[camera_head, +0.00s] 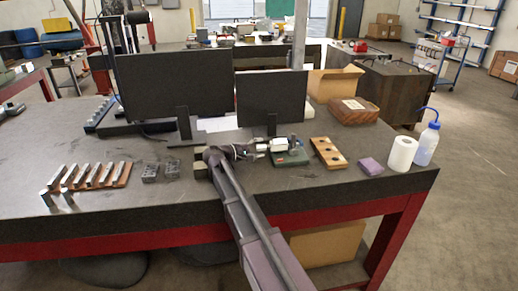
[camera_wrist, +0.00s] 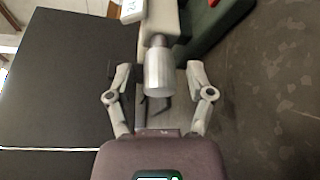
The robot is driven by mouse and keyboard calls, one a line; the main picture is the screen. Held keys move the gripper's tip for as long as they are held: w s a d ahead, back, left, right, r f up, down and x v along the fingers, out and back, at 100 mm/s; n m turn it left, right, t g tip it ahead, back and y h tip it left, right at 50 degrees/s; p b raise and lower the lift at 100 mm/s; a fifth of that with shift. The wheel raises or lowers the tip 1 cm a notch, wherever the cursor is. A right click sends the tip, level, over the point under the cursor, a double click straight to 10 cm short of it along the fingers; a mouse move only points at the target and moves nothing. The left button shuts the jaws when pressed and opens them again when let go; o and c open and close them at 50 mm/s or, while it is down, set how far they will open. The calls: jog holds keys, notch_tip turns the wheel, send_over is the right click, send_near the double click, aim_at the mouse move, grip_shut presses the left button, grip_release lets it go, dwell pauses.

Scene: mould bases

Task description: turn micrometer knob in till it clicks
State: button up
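The micrometer (camera_head: 282,145) is clamped on a green stand (camera_head: 291,159) on the workbench, in front of the smaller monitor. In the wrist view its knob (camera_wrist: 158,74) is a short silver cylinder pointing at my gripper. The light micrometer body (camera_wrist: 165,22) and part of the green stand (camera_wrist: 222,20) show behind it. My gripper (camera_wrist: 158,68) is open, with one finger on each side of the knob and a visible gap on both sides. In the head view my gripper (camera_head: 238,151) is at the left of the micrometer, and details there are too small to tell.
Two black monitors (camera_head: 172,85) stand close behind. A wooden block with holes (camera_head: 328,153), a purple block (camera_head: 371,166), a white roll (camera_head: 402,154) and a wash bottle (camera_head: 427,144) stand to the right. Metal blocks (camera_head: 150,173) lie left. The bench's front middle is mostly clear.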

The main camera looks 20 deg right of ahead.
jog(key=shift+r+n+p, duration=0.1)
jog(key=shift+n+p, duration=0.25)
jog(key=shift+n, duration=0.05)
jog(key=n+g+y+p, duration=0.1)
jog(key=n+p, duration=0.1)
jog(key=shift+w+n+g, duration=0.1)
jog(key=shift+n+g, duration=0.2)
jog(key=shift+n, duration=0.1)
jog(key=p+v, duration=0.3)
jog(key=v, duration=1.1)
dwell(0.4)
